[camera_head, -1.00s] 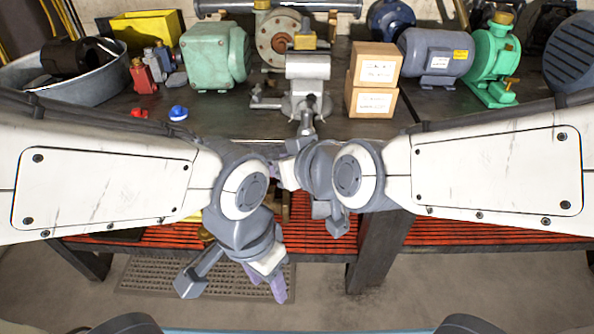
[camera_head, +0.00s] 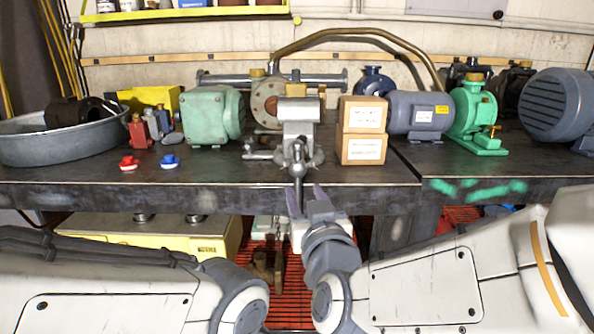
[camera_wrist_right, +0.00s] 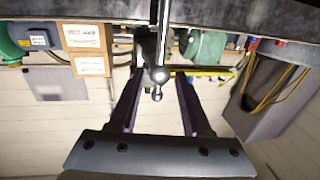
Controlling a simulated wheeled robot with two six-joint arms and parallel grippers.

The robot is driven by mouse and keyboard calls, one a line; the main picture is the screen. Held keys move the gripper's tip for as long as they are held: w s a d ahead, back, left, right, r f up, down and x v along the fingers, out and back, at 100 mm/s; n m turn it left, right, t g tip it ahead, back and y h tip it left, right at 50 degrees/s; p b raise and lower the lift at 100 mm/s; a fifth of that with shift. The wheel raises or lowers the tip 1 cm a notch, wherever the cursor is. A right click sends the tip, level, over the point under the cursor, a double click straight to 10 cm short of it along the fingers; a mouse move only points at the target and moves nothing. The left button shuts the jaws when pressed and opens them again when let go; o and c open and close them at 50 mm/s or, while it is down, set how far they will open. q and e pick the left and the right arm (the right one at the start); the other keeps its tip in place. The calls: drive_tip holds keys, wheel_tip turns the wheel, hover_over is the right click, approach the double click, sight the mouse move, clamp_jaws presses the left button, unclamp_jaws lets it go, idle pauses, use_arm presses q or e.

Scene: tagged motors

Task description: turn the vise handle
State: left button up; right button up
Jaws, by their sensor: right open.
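The grey vise (camera_head: 298,112) stands at the front edge of the workbench in the head view, in the middle. Its metal handle (camera_head: 297,172) hangs down in front of the bench edge; in the right wrist view the handle's bar with a ball end (camera_wrist_right: 158,82) appears between the fingers. My right gripper (camera_head: 305,194) is open, with its purple fingers pointing up beside the handle's lower end. It also shows in the right wrist view (camera_wrist_right: 158,98), with a gap around the handle; contact cannot be told. My left arm is at the lower left and its gripper is out of view.
Two stacked cardboard boxes (camera_head: 362,130) stand right of the vise, with a grey-blue motor (camera_head: 420,113) beyond. A green motor (camera_head: 206,117), red part (camera_head: 129,163) and blue part (camera_head: 170,161) lie left. The bench edge (camera_head: 130,195) runs close above my arms.

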sight(299, 179)
drive_tip(key=w+p, duration=0.2)
drive_tip(key=shift+w+a+p, duration=0.3)
drive_tip(key=shift+w, duration=0.1)
drive_tip(key=shift+w+a+b, duration=0.2)
drive_tip(key=shift+w, duration=0.95)
drive_tip(key=shift+w+a+b, duration=0.15)
drive_tip(key=shift+w+a, duration=0.05)
drive_tip(key=shift+w, duration=0.95)
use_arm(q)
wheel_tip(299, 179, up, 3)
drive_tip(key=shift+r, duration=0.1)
use_arm(e)
clamp_jaws()
